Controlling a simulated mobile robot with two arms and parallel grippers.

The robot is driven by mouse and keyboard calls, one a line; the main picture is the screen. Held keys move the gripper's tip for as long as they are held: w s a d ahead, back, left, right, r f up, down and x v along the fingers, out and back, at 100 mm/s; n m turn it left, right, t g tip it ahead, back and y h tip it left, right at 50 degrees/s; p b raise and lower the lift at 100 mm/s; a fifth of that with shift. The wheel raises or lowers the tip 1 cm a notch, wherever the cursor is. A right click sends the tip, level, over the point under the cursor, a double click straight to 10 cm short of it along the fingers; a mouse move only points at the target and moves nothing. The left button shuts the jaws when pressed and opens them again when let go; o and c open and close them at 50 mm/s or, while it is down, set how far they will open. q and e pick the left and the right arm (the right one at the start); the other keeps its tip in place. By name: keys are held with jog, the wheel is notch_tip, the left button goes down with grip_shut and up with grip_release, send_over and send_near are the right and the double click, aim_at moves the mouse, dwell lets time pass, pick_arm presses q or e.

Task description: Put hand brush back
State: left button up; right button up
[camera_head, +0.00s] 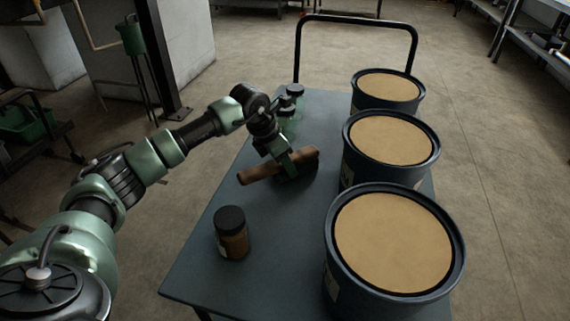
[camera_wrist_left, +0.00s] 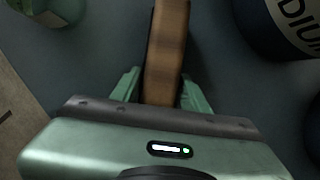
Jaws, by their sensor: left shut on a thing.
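The hand brush (camera_head: 262,173) is a brown, wooden-looking bar at the left part of the blue-grey cart top (camera_head: 200,265). My left gripper (camera_head: 292,165) reaches down over it from the left and is shut on it. In the left wrist view the brush (camera_wrist_left: 166,50) runs away from me between the two green fingers (camera_wrist_left: 160,92), which touch its sides. Whether the brush rests on the cart or is just above it, I cannot tell. My right gripper is not in view.
Three dark drums with tan tops, near (camera_head: 395,245), middle (camera_head: 393,140) and far (camera_head: 388,85), line the cart's right side. A brown jar with a black lid (camera_head: 232,235) stands at the front left. A black handle (camera_head: 355,20) rises at the far end.

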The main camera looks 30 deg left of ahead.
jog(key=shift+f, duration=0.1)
pick_arm(q)
jog(key=o, duration=1.3)
jog(key=shift+r, duration=0.1)
jog(key=shift+r, duration=0.3)
jog(key=p+v, duration=0.2)
jog(key=v, duration=0.9)
jog(key=shift+s+r, duration=0.15)
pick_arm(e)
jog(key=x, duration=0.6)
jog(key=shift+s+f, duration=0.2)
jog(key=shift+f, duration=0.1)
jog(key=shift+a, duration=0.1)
